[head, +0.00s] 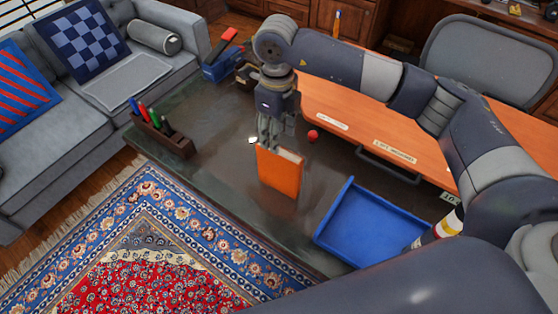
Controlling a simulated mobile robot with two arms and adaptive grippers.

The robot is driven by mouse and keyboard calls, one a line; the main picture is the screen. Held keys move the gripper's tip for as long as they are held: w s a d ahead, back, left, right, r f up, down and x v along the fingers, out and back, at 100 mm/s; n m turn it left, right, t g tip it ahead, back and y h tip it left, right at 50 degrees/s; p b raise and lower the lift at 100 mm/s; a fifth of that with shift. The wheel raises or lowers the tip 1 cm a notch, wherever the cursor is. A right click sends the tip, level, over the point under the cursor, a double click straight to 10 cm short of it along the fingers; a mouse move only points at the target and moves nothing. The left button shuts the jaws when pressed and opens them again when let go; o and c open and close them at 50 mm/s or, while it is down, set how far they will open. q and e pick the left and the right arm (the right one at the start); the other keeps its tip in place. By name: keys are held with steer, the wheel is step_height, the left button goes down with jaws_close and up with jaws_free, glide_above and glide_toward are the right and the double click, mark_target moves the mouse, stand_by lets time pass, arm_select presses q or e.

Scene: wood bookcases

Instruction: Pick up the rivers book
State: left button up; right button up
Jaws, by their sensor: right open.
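An orange book (279,173) stands upright on the dark tabletop, its cover facing the camera. No title can be read on it, so I cannot tell whether it is the rivers book. My right gripper (269,141) points down at the book's top left corner, with its fingertips partly hidden behind the top edge. The gripper is open; whether its fingers touch the book is unclear. My left gripper is not in view.
A blue tray (321,226) lies right of the book, and a small red ball (313,135) behind it. A dark holder with markers (160,134) stands at the left edge. An orange-topped desk (345,110) adjoins at the right. A grey sofa (95,98) is far left.

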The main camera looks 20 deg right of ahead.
mark_target(279, 155)
steer(key=shift+s+a+f, duration=0.1)
steer(key=shift+s+f, duration=0.15)
steer(key=shift+f, duration=0.35)
steer(key=shift+s+f, duration=0.25)
steer(key=shift+f, duration=0.3)
steer(key=shift+f+p, duration=0.3)
steer(key=shift+p, duration=0.25)
steer(key=f+p, duration=0.1)
steer(key=f, duration=0.1)
steer(key=f+p, duration=0.1)
steer(key=f, duration=0.1)
steer(key=shift+s+d+f, duration=0.1)
steer(key=shift+d+f, duration=0.1)
steer(key=shift+f, duration=0.2)
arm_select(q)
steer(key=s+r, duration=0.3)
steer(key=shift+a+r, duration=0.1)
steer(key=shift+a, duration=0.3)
arm_select(e)
jaws_close()
